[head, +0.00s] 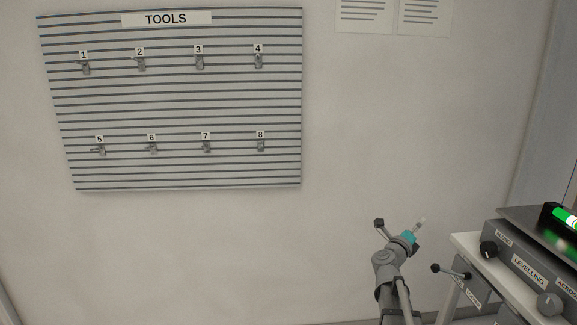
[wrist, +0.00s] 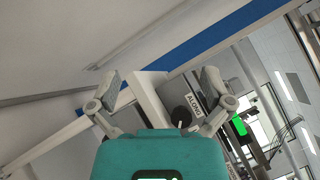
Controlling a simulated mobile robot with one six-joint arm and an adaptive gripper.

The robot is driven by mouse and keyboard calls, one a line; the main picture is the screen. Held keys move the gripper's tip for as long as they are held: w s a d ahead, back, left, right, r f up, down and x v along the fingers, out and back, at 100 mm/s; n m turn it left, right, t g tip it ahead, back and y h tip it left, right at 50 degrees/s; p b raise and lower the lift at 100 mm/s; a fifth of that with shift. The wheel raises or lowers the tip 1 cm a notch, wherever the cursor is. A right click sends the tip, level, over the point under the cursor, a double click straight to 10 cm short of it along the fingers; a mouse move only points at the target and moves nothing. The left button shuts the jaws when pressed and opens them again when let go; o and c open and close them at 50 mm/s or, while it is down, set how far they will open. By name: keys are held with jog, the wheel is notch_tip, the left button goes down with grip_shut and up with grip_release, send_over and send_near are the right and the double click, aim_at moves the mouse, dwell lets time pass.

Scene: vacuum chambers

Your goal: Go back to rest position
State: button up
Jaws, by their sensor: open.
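My gripper (head: 401,226) is at the lower middle right of the head view, in front of the bare wall and left of the levelling bench. In the wrist view its two fingers (wrist: 162,83) are spread wide apart, above the teal gripper body. Nothing is held between them. Behind the fingers, the wrist view shows a tilted scene with a white post and a label reading "ALONG" (wrist: 195,101).
The levelling unit (head: 528,270) with knobs and a green-lit vial (head: 566,218) stands on a white bench (head: 492,270) at the right, close to my arm. A "TOOLS" board (head: 180,110) with several numbered hooks hangs on the wall. Two paper sheets (head: 425,14) hang at the top.

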jog(key=w+a+f+n+t+y, duration=0.1)
jog(key=a+f+n+t+y, duration=0.1)
jog(key=a+n+y, duration=0.5)
jog(key=w+a+f+n+t+y, duration=0.1)
jog(key=a+f+n+t+y, duration=0.1)
jog(key=a+n+y, duration=0.45)
jog(key=s+a+f+n+g+y, duration=0.45)
jog(key=a+f+n, duration=0.25)
jog(key=a+n, duration=0.25)
jog(key=s+f+n+g+h, duration=0.1)
jog(key=s+f+n+g, duration=0.45)
jog(key=s, duration=0.45)
jog(key=s+f+n+g+h, duration=0.2)
jog(key=s+f+n+g, duration=0.2)
jog(key=s+f+g, duration=0.4)
jog(key=s+r+p, duration=0.2)
jog(key=r+p, duration=1)
jog(key=r, duration=0.1)
jog(key=s+r+p, duration=0.2)
jog(key=r+p, duration=1)
jog(key=r, duration=0.1)
jog(key=shift+d+r+h, duration=0.2)
jog(key=shift+d+h, duration=0.1)
jog(key=shift+d, duration=0.1)
